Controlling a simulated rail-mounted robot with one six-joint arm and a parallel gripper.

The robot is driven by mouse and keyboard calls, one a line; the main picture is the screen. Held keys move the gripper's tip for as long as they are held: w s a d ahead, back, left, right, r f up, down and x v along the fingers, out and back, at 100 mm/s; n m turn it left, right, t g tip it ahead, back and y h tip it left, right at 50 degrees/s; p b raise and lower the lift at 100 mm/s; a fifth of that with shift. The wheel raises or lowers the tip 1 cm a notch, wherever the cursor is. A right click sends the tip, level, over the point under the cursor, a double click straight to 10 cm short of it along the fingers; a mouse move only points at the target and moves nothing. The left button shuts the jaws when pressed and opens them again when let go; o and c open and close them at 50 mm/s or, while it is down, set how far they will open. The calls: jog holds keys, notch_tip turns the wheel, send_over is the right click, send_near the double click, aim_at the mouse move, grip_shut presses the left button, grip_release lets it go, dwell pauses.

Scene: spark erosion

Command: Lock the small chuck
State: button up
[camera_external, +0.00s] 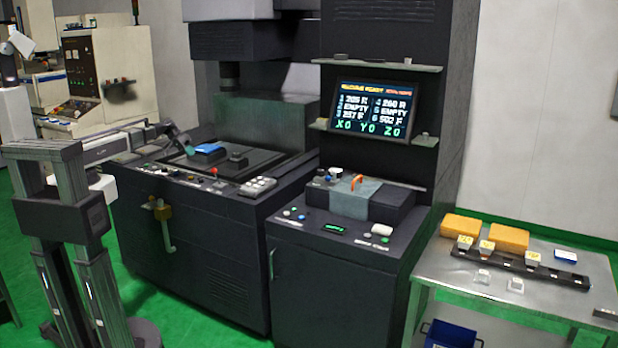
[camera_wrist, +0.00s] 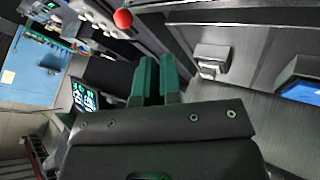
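My gripper (camera_external: 187,146) is over the left part of the machine's dark worktable in the external view. In the wrist view its two green fingers (camera_wrist: 159,58) lie close together with nothing seen between them. A small grey block (camera_wrist: 212,60), which looks like the small chuck, sits on the worktable right of the fingers and apart from them. It looks to be the small dark block (camera_external: 238,155) in the external view. A larger block with a blue top (camera_wrist: 301,88) is further right, and it shows beside my gripper in the external view (camera_external: 208,149). Any lock detail is too small to tell.
A red ball knob (camera_wrist: 123,18) stands at the worktable's front edge, also in the external view (camera_external: 213,171). A control console (camera_external: 348,235) with an orange-handled piece (camera_external: 357,182) is to the right. A steel bench (camera_external: 450,272) holds yellow blocks and small holders.

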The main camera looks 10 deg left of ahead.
jog(key=shift+d, duration=0.1)
grip_shut()
jog(key=b+x, duration=0.4)
jog(key=x, duration=0.1)
jog(key=b+x, duration=0.4)
jog(key=x, duration=0.1)
jog(key=shift+f+b, duration=0.3)
jog(key=shift+f, duration=0.15)
jog(key=s+d, duration=0.1)
jog(key=s+d+r+p, duration=0.1)
jog(key=d, duration=0.1)
jog(key=shift+d, duration=0.2)
jog(key=shift+r, duration=0.1)
